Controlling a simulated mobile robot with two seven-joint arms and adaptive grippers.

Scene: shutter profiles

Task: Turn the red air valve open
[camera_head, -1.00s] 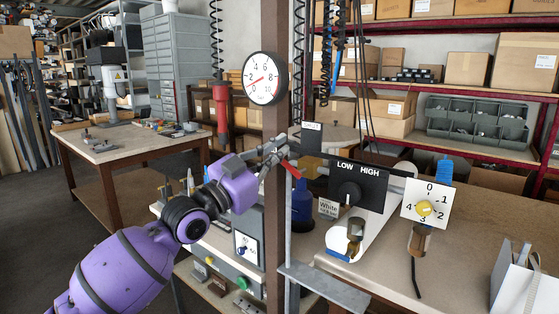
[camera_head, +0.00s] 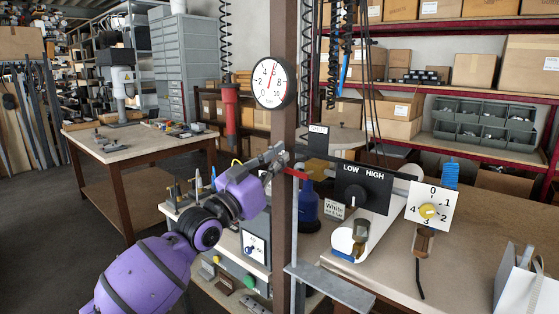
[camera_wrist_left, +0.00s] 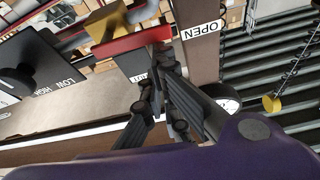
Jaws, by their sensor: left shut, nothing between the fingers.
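The red valve handle (camera_head: 297,174) sticks out beside the brown post, lying close to level with a slight downward tilt to the right. In the left wrist view it is a red bar (camera_wrist_left: 130,42) below a brass valve body (camera_wrist_left: 105,22), its right end close to the fingertips. An OPEN label (camera_wrist_left: 202,30) is on the post beside it. My left gripper (camera_head: 279,152) is shut and empty at the post, just at the handle's left end; it also shows in the left wrist view (camera_wrist_left: 165,78). I cannot tell whether the fingers touch the handle. My right gripper is out of view.
A pressure gauge (camera_head: 269,82) on the post (camera_head: 284,225) has its needle pointing roughly up. A LOW/HIGH switch panel (camera_head: 362,186) and a yellow-knob dial (camera_head: 430,211) stand to the right. A grey bracket (camera_head: 330,287) juts out low by the post.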

